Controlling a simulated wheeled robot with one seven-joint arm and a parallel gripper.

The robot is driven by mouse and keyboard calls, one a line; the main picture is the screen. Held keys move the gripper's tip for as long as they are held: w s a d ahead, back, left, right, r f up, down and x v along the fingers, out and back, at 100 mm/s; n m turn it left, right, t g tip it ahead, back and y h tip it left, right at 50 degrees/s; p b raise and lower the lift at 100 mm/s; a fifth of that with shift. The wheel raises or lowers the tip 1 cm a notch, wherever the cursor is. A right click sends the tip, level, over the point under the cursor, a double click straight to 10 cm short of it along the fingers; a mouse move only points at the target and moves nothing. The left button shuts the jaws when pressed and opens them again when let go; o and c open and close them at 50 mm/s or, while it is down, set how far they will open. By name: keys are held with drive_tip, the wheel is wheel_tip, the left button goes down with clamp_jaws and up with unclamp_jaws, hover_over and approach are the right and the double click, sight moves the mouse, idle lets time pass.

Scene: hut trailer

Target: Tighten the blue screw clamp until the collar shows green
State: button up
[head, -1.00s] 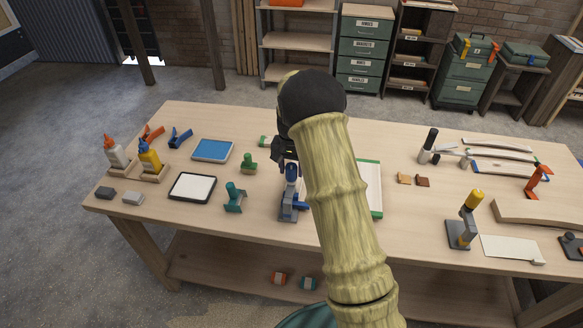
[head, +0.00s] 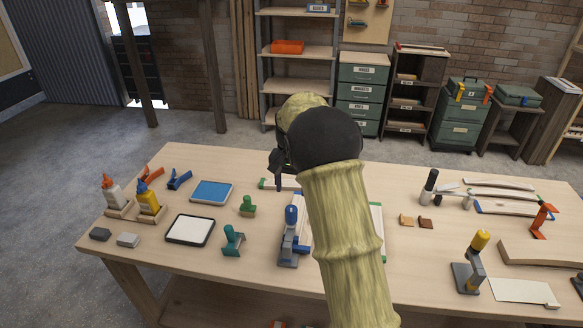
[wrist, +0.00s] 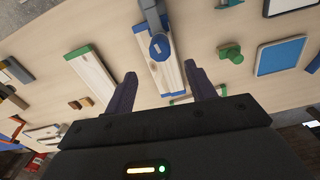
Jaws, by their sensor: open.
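The blue screw clamp (head: 290,238) stands upright on the workbench, left of my arm, with a blue knob on top and a grey base. In the wrist view the blue clamp (wrist: 160,47) is seen from above, over a pale board (wrist: 172,78) and beyond my fingertips. The colour of its collar cannot be made out. My gripper (wrist: 161,76) is open and empty, its two dark fingers apart. In the head view my gripper (head: 279,168) is above and behind the clamp, clear of the knob, and partly hidden by my arm.
A teal clamp (head: 233,240) and a green one (head: 248,207) stand to the left. A yellow-topped clamp (head: 471,262) stands at the right. The workbench (head: 420,270) is clear at its front middle.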

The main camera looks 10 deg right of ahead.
wheel_tip(320, 180, up, 8)
drive_tip(key=shift+f+b, duration=0.2)
drive_tip(key=shift+b, duration=0.15)
drive_tip(key=shift+s, duration=0.1)
idle(0.6)
drive_tip(key=s+f+n+t, duration=0.1)
drive_tip(key=s+f, duration=0.2)
drive_tip(key=s, duration=0.6)
drive_tip(key=s+f+n, duration=0.2)
drive_tip(key=s+f, duration=0.1)
drive_tip(key=s, duration=0.6)
drive_tip(key=s+f+n+t, duration=0.1)
drive_tip(key=s+f+n, duration=0.1)
drive_tip(key=s, duration=0.7)
drive_tip(key=shift+f+t, duration=0.3)
drive_tip(key=shift+f, duration=0.6)
drive_tip(key=shift+c, duration=0.4)
